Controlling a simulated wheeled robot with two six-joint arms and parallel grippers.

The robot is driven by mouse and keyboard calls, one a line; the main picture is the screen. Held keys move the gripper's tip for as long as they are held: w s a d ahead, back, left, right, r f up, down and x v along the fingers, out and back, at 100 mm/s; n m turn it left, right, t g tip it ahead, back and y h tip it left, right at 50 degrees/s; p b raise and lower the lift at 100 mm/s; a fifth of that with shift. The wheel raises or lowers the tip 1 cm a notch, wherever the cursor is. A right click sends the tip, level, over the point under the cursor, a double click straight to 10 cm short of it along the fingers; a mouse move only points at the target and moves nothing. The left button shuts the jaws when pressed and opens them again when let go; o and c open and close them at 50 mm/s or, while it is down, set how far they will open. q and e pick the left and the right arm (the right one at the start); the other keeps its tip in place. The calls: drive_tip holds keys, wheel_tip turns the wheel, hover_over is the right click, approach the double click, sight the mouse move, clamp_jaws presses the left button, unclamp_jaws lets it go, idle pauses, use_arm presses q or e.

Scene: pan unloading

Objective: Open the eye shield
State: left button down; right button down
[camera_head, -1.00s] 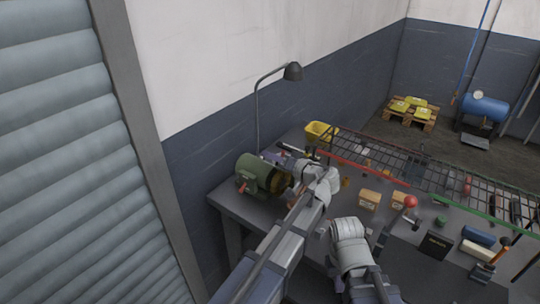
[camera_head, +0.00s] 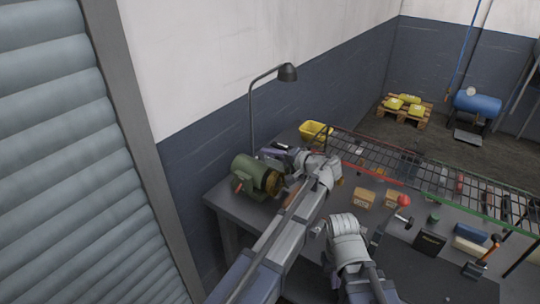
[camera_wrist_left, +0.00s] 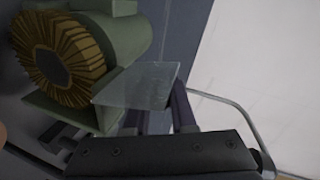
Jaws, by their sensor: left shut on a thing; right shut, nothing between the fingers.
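The green bench grinder (camera_head: 250,177) stands at the left end of the workbench. Its bristly brass-coloured wheel (camera_wrist_left: 62,62) faces me in the left wrist view. The clear, flat eye shield (camera_wrist_left: 140,84) sits beside the wheel, tilted, in front of my left gripper's dark fingers (camera_wrist_left: 160,112). My left gripper (camera_head: 274,151) reaches in behind the grinder and is shut on the eye shield; the exact contact is hard to see. My right gripper (camera_head: 322,228) is shut and empty over the front of the bench; its fingers are small in the picture.
A desk lamp (camera_head: 287,72) rises behind the grinder near the wall. A yellow bin (camera_head: 315,131) stands at the back. A wire mesh rack (camera_head: 430,172) runs along the bench's far side. Small boxes (camera_head: 365,198) and tools lie to the right.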

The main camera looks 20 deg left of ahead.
idle(0.3)
use_arm(q)
drive_tip(key=c, duration=0.7)
unclamp_jaws()
drive_tip(key=shift+c, duration=0.2)
